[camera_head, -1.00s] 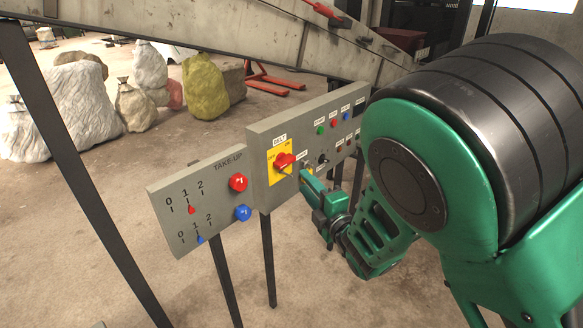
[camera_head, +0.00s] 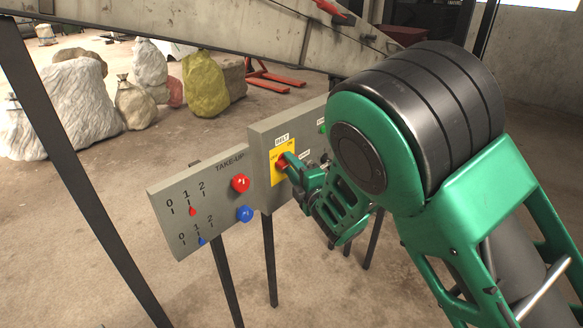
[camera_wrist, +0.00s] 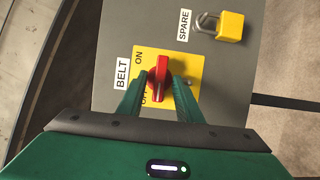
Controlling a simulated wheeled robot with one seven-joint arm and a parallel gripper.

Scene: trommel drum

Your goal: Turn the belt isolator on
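The belt isolator is a red rotary knob (camera_wrist: 158,78) on a yellow plate (camera_wrist: 190,65) marked ON and OFF, beside a BELT label. In the wrist view the knob's grip bar stands nearly upright; I cannot tell exactly which mark it points to. My gripper (camera_wrist: 158,90) has one green finger on each side of the knob, with narrow gaps showing, so it looks open around it. In the head view my gripper (camera_head: 290,166) is at the panel and partly covers the knob (camera_head: 281,163).
A padlock with a yellow body (camera_wrist: 230,27) hangs beside the SPARE label. The TAKE-UP panel (camera_head: 170,200), with red and blue knobs, stands left of the belt panel (camera_head: 262,133). My arm hides the belt panel's right part. Dark posts stand below; sacks lie behind.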

